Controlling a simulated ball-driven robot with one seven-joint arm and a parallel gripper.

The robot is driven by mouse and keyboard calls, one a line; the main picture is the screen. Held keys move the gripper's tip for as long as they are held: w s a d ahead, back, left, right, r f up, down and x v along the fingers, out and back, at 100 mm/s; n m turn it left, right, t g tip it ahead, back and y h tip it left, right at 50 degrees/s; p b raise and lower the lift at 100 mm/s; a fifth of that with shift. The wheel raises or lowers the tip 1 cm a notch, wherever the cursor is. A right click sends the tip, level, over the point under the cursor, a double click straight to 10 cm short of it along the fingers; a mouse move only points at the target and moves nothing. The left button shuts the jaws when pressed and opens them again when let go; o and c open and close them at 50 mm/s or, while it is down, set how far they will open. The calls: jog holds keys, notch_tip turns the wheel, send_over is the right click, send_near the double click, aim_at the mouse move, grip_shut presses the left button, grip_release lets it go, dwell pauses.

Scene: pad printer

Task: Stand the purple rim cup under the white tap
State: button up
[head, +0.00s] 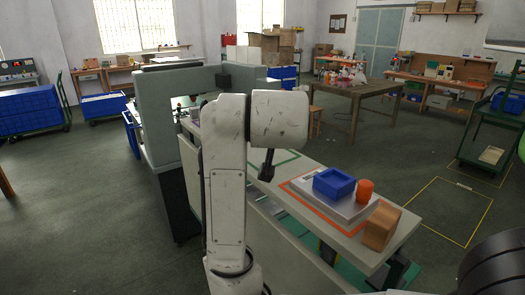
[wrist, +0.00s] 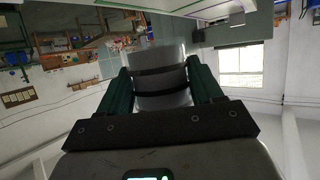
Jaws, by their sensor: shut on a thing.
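In the wrist view my gripper (wrist: 161,88) has its two dark green fingers shut on a grey, rounded thing (wrist: 160,62) with dark bands across it. It looks like a cup, but no purple rim shows on it. In the head view my white arm stands in front of the bench, and my gripper and what it holds are hidden behind it. A small purplish patch (head: 194,114) shows beside the arm near the grey machine; I cannot tell what it is. I cannot make out the white tap in either view.
On the long bench (head: 315,166), a blue bin (head: 334,184) and an orange cylinder (head: 365,190) stand on a pale plate. A brown block (head: 381,226) sits at the near end. A grey machine housing (head: 163,110) rises at the left. Open floor lies beyond the bench.

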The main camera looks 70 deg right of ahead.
jog(key=w+f, duration=0.1)
jog(key=w+d+f, duration=0.1)
jog(key=f, duration=0.1)
jog(key=shift+w+d+f, duration=0.2)
jog(key=f, duration=0.3)
jog(key=shift+w+d, duration=0.1)
jog(key=shift+w, duration=0.2)
jog(key=shift+f, duration=0.4)
jog(key=shift+f, duration=0.15)
jog(key=o, duration=1.3)
jog(key=shift+o, duration=0.2)
